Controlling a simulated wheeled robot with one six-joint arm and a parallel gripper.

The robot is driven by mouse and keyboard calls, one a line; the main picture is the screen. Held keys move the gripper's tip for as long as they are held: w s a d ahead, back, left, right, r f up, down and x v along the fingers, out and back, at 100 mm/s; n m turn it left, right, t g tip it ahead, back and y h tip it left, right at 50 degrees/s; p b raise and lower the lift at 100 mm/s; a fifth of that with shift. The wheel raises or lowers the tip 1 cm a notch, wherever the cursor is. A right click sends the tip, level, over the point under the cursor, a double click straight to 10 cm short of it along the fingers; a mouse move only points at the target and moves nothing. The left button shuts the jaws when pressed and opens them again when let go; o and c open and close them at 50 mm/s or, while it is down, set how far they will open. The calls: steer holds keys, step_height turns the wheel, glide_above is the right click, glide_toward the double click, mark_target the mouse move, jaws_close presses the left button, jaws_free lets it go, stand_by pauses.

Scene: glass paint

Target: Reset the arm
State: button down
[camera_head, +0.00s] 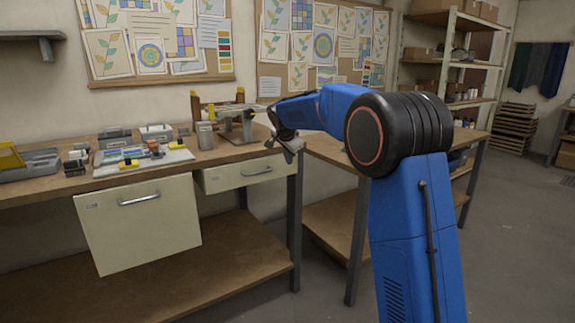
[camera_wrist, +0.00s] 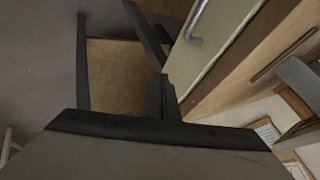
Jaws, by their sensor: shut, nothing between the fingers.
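My blue arm reaches left from its upright column. Its end, my gripper (camera_head: 289,152), points down by the bench's right front corner, beside the small drawer (camera_head: 248,174). In the wrist view, the dark gripper (camera_wrist: 165,98) is shut and empty, seen above grey floor, a lower wooden shelf and a pale drawer front with a metal handle. I cannot tell from the head view how far the gripper is from the drawer.
The workbench (camera_head: 40,186) holds a white board (camera_head: 143,161) with small items, a grey tray (camera_head: 38,162) and a stand (camera_head: 238,125). A larger cream drawer front (camera_head: 138,228) hangs below. A second table (camera_head: 325,150) stands to the right. Open floor lies at right.

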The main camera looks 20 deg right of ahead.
steer(key=s+d+r+n+g+y, duration=0.2)
steer(key=s+n, duration=0.5)
steer(key=s, duration=2.8)
steer(key=s+f+n, duration=0.2)
steer(key=s+f, duration=0.2)
steer(key=s, duration=0.5)
steer(key=s+f+n, duration=0.2)
steer(key=s+f, duration=0.3)
steer(key=s, duration=0.4)
steer(key=s+f+n, duration=0.2)
steer(key=s+f, duration=0.2)
steer(key=s, duration=0.5)
steer(key=shift+s+a+f+y, duration=0.15)
steer(key=shift+a+f+y, duration=0.15)
steer(key=shift+a+f, duration=0.1)
